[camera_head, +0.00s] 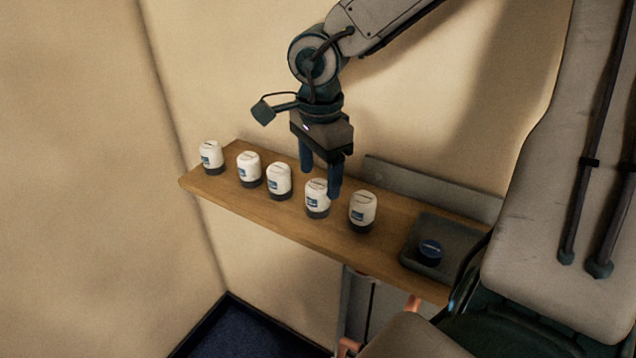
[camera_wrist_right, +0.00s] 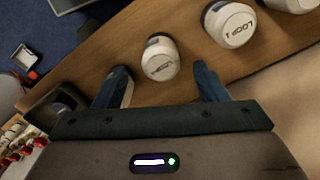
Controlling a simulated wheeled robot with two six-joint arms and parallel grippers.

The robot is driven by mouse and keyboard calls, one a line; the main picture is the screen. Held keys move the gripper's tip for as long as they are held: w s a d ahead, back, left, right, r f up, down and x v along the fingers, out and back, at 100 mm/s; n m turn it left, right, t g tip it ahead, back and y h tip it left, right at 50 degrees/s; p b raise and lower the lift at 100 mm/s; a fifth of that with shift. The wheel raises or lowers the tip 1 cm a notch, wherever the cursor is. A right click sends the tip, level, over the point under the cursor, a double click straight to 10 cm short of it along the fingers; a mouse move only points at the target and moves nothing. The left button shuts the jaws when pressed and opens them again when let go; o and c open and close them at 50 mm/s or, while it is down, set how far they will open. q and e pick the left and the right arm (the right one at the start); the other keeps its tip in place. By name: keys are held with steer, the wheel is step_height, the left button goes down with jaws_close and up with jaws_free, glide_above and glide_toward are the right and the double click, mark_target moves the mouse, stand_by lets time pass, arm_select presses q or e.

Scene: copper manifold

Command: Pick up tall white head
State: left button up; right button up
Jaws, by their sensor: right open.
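Several look-alike white heads with dark bases and blue labels stand upright in a row on a wooden shelf (camera_head: 290,215). From the left these include the end head (camera_head: 211,158), a middle head (camera_head: 279,181), one by my fingers (camera_head: 316,199) and the one nearest the tray (camera_head: 363,212). My right gripper (camera_head: 321,176) is open and empty, pointing down over the row's right part. In the wrist view one white head (camera_wrist_right: 160,58) shows ahead of the gap between the fingers (camera_wrist_right: 162,85), untouched; I cannot tell which of the row it is. My left gripper is out of view.
A grey plate (camera_head: 432,186) stands along the back. The wall is close behind. Neighbouring heads (camera_wrist_right: 231,23) stand close together.

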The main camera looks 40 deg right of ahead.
mark_target(318, 184)
step_height(318, 184, down, 4)
steer(key=shift+w+a+f+b, duration=0.1)
steer(key=shift+w+b, duration=0.05)
steer(key=shift+b, duration=0.9)
steer(key=c, duration=1.1)
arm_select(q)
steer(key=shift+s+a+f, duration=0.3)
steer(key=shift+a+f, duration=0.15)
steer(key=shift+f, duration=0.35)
arm_select(e)
steer(key=shift+c, duration=0.2)
steer(key=shift+r, duration=0.3)
